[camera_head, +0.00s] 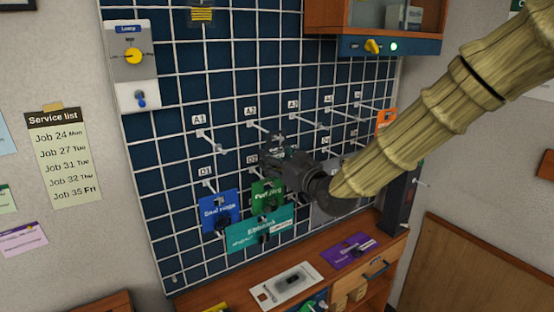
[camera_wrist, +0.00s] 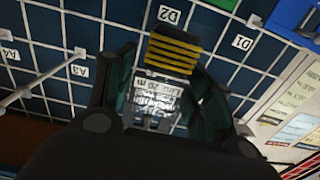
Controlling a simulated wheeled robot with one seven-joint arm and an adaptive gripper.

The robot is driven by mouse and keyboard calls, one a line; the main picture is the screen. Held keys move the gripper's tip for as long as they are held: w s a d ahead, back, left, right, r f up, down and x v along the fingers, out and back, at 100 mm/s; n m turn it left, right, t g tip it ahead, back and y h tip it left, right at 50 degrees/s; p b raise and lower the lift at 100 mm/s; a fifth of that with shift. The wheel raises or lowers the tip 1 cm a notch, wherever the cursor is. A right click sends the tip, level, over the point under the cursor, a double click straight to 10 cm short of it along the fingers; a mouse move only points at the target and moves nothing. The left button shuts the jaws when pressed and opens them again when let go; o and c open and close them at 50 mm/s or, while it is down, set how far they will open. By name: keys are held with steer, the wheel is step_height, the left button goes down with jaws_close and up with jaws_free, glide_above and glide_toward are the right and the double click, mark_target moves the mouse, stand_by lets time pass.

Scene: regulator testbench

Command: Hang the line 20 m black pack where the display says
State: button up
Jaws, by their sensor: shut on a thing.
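My gripper (camera_head: 272,160) is in front of the gridded wall board (camera_head: 185,90), near the hook labels A1 and A2. In the wrist view, my gripper (camera_wrist: 155,112) is shut on a clear pack (camera_wrist: 155,97) whose label appears to read "Line 20 m". The pack has a top with yellow and dark stripes (camera_wrist: 172,52). The fingers hide its sides, and its line colour is hard to tell. In the head view the held pack is hidden or too dark to make out. No display text that names a hook is readable.
Blue (camera_head: 218,213), green (camera_head: 268,195) and teal (camera_head: 250,233) packs hang low on the board. An orange pack (camera_head: 386,121) hangs at right. Bare hooks stick out along the A row. A white pack (camera_head: 288,287) and a purple pack (camera_head: 350,249) lie on the wooden counter below.

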stand_by(0.3)
steer(key=o, duration=1.2)
steer(key=v, duration=1.2)
steer(key=s+d+f+m+g+h, duration=0.2)
steer(key=s+f, duration=0.1)
steer(key=f, duration=1)
steer(key=s+d+f+m+g+h, duration=0.1)
steer(key=s+d+f+g+h, duration=0.2)
steer(key=f, duration=0.9)
steer(key=s+d+f+m+g+h, duration=0.15)
steer(key=s+f, duration=0.25)
steer(key=f, duration=0.9)
steer(key=s+d+f+m+g+h, duration=0.1)
steer(key=s+d+f+g, duration=0.1)
steer(key=s+f, duration=0.5)
steer(key=s+d+f+g+h, duration=0.1)
steer(key=s+d+f+g, duration=0.2)
steer(key=s, duration=0.9)
steer(key=s+d+f+m+g+h, duration=0.1)
steer(key=s+d+f+g, duration=0.2)
steer(key=s+f, duration=0.7)
steer(key=shift+s+d+f+m+g+h, duration=0.1)
steer(key=shift+d+f, duration=0.15)
steer(key=shift+d, duration=0.15)
steer(key=shift+w+d+f+m+g+h, duration=0.1)
steer(key=shift+d+f+m, duration=0.1)
steer(key=shift+d, duration=0.25)
steer(key=shift+s+d+f+m+g+h, duration=0.1)
steer(key=shift+d+f, duration=0.15)
steer(key=shift+d, duration=0.15)
